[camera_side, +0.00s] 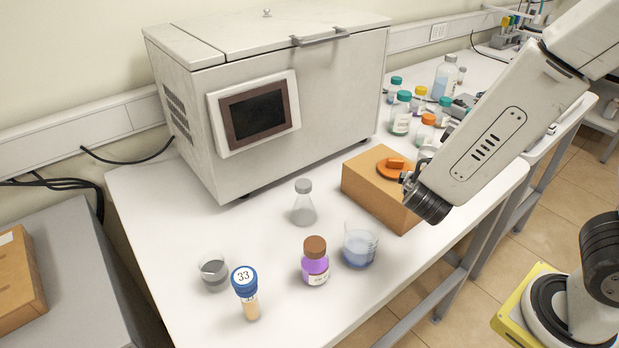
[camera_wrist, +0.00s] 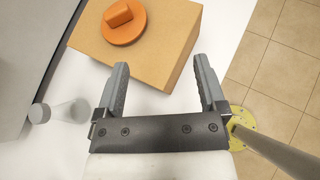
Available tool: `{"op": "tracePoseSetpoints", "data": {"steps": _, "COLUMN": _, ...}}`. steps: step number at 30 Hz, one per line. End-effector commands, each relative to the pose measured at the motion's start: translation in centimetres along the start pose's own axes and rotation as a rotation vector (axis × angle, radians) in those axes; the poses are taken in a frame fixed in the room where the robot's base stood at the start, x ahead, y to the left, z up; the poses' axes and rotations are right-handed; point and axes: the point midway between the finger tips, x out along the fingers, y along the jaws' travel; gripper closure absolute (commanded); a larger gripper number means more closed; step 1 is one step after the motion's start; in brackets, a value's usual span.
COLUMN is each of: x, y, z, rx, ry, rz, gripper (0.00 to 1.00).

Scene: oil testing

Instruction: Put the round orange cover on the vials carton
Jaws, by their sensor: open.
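The round orange cover (camera_side: 393,168) lies on top of the brown vials carton (camera_side: 375,190), seemingly flat, with its raised grip on top. In the wrist view the cover (camera_wrist: 123,22) is near the upper edge, toward the left part of the carton's top (camera_wrist: 172,42). My gripper (camera_wrist: 159,78) is open and empty, with its fingers apart over the carton's near side and the cover beyond the fingertips. In the side view my gripper is beside the carton, mostly hidden behind my wrist. Whether the cover sits over an opening cannot be told.
A large white machine (camera_side: 285,95) stands behind the carton. A flask (camera_side: 304,205), a beaker (camera_side: 360,246), a purple bottle (camera_side: 315,262), a numbered vial (camera_side: 246,290) and a small beaker (camera_side: 214,272) stand in front. Several capped bottles (camera_side: 402,112) stand at the back right.

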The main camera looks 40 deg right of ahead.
Motion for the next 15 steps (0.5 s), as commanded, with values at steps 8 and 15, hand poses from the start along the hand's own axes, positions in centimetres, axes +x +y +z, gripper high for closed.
{"op": "tracePoseSetpoints", "data": {"steps": 8, "x": 0.3, "y": -4.4, "z": -2.1, "rx": 0.404, "ry": 0.216, "rz": -0.284, "gripper": 0.1}}
{"op": "tracePoseSetpoints", "data": {"steps": 15, "x": -0.7, "y": -5.8, "z": -4.4, "rx": 0.811, "ry": 0.383, "rz": -0.504, "gripper": 0.1}}
